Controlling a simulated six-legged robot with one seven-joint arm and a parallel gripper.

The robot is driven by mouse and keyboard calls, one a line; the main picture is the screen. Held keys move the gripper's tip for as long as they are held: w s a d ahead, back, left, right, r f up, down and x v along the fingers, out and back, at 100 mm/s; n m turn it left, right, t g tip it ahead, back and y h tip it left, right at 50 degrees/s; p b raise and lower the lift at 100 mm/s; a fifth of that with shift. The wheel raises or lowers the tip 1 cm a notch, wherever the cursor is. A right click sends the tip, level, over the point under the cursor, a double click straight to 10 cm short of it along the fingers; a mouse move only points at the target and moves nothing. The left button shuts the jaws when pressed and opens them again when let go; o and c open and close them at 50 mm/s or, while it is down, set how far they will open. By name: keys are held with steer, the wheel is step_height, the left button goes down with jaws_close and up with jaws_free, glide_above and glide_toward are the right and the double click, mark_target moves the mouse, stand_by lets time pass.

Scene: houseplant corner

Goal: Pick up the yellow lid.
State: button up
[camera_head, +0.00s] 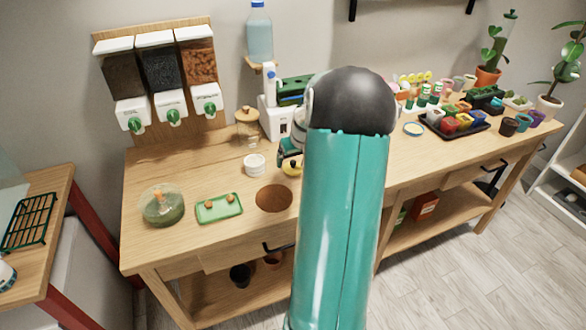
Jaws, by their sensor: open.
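A small yellow lid (291,170) lies on the wooden workbench, just right of a white round jar. Its right side is partly hidden by my own teal arm, which fills the middle of the view. My gripper (289,160) is right above the lid, close to it, and open. The fingers are small and partly covered by the arm, so I cannot tell whether they touch the lid.
Left of the lid stand the white jar (254,165) and a glass jar with a wooden top (247,128). In front are a brown round mat (274,198) and a green tray (219,208). A white dispenser (273,118) stands behind. Pots crowd the bench's right.

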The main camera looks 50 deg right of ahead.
mark_target(294, 163)
steer(key=x, duration=0.4)
steer(key=shift+f, duration=0.1)
steer(key=c, duration=1)
steer(key=shift+c, duration=0.2)
